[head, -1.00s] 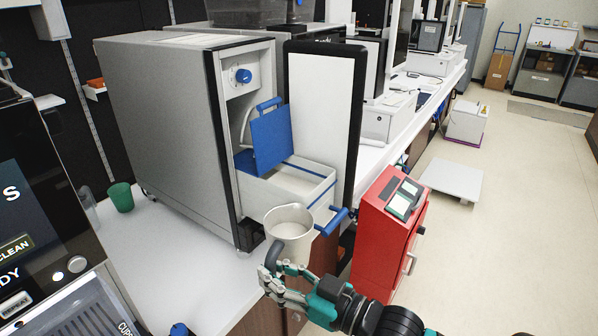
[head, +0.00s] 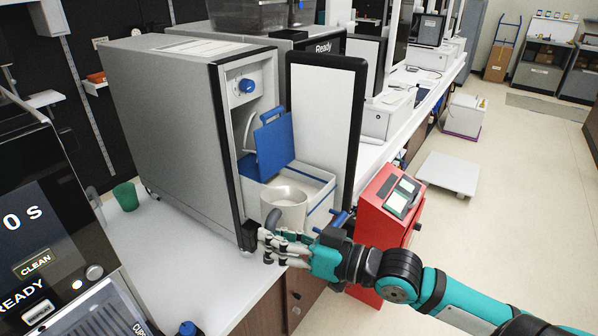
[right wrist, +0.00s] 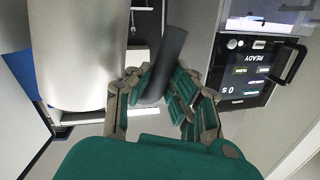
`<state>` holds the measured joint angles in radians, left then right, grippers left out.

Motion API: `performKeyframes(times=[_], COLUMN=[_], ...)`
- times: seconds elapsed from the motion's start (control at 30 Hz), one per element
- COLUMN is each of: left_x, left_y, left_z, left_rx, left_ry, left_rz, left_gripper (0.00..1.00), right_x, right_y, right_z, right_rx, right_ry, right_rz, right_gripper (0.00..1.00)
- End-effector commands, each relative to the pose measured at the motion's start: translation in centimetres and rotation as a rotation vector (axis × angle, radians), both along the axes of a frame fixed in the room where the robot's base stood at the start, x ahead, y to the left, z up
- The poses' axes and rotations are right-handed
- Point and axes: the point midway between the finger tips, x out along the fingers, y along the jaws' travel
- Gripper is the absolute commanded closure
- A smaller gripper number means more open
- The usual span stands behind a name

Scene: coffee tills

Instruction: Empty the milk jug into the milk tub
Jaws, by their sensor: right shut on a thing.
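The milk jug (head: 287,207) is a pale grey cup-shaped vessel with a dark handle. It is held upright, or nearly so, in front of the milk tub. My right gripper (head: 270,244) is shut on the jug's handle; in the right wrist view the fingers close around the dark handle (right wrist: 168,62), with the jug's pale wall (right wrist: 78,55) to the left. The milk tub (head: 252,203) is a white open box pulled out of the grey machine, with a blue flap (head: 274,148) raised above it. The jug hides part of the tub, and its contents do not show. My left gripper is out of view.
The tall grey machine (head: 170,120) has its white door (head: 326,130) swung open, right of the tub. A red cabinet (head: 385,215) stands close to my right arm. A green cup (head: 126,196) stands on the white counter (head: 190,250), which is clear nearby.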

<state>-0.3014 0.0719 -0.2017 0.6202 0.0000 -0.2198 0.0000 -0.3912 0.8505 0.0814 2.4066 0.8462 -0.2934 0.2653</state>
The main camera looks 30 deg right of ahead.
Motion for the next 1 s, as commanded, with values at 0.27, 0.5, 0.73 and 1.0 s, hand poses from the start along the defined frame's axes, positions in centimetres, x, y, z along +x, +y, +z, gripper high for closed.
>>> performKeyframes(times=[0.27,0.5,0.73,1.0], left_x=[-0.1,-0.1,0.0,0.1], left_y=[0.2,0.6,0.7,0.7], left_z=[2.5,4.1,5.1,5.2], left_rx=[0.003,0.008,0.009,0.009], left_ry=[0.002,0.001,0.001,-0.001], left_rz=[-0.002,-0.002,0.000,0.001], left_gripper=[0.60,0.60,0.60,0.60], right_x=[0.8,1.4,2.3,2.5], right_y=[-0.8,-1.5,-2.4,-2.6], right_z=[3.1,5.1,6.8,6.9], right_rx=[0.070,0.130,0.195,0.214], right_ry=[0.062,0.116,0.179,0.197], right_rz=[0.000,-0.001,-0.001,-0.001], right_gripper=[1.00,1.00,1.00,1.00])
